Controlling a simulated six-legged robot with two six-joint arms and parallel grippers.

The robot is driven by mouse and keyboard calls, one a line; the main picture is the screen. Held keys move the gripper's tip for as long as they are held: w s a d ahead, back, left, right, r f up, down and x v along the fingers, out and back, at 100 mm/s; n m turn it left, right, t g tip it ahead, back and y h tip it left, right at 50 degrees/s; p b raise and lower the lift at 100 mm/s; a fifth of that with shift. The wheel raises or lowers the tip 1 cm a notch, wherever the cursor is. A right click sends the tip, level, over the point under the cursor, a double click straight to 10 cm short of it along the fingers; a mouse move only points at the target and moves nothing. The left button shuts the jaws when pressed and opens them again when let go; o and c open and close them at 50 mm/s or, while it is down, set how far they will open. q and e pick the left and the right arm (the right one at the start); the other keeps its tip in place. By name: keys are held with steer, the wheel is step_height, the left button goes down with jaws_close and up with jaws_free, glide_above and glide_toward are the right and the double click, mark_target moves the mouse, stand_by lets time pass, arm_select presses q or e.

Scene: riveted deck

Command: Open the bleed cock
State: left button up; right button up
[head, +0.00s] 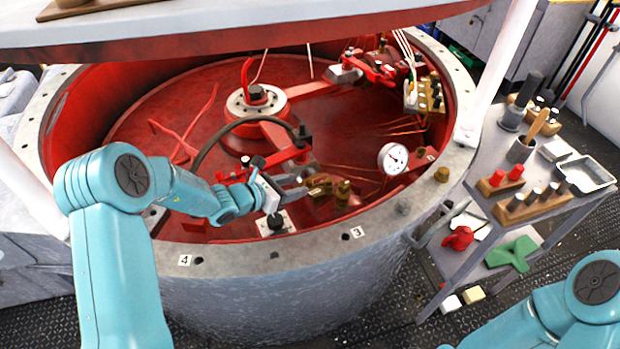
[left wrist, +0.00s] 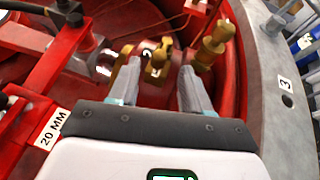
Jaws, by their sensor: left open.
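A brass cock body (head: 319,184), likely the bleed cock, sits low inside the red drum near its front right wall. In the left wrist view the brass piece (left wrist: 157,62) shows ahead, between the lines of my two fingers, with a mark like a "2" by it. A second, upright brass fitting (left wrist: 213,46) stands to its right; it also shows in the head view (head: 343,190). My left gripper (head: 301,184) is open, its fingertips close to the brass body. Contact cannot be told. My right gripper is out of view; only its arm shows at lower right.
A round gauge (head: 393,158) stands right of the brass parts. The drum rim (head: 300,246) bears number tags. A red clamp bar (head: 285,156) and a dark curved hose cross above and left of the gripper. A tool trolley (head: 545,215) stands at the right.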

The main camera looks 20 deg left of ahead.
mark_target(308, 182)
arm_select(q)
steer(key=x, duration=0.6)
steer(key=shift+w+d+p, duration=0.15)
steer(key=shift+w+p, duration=0.05)
steer(key=shift+p, duration=0.1)
steer(key=shift+s, duration=0.1)
jaws_close()
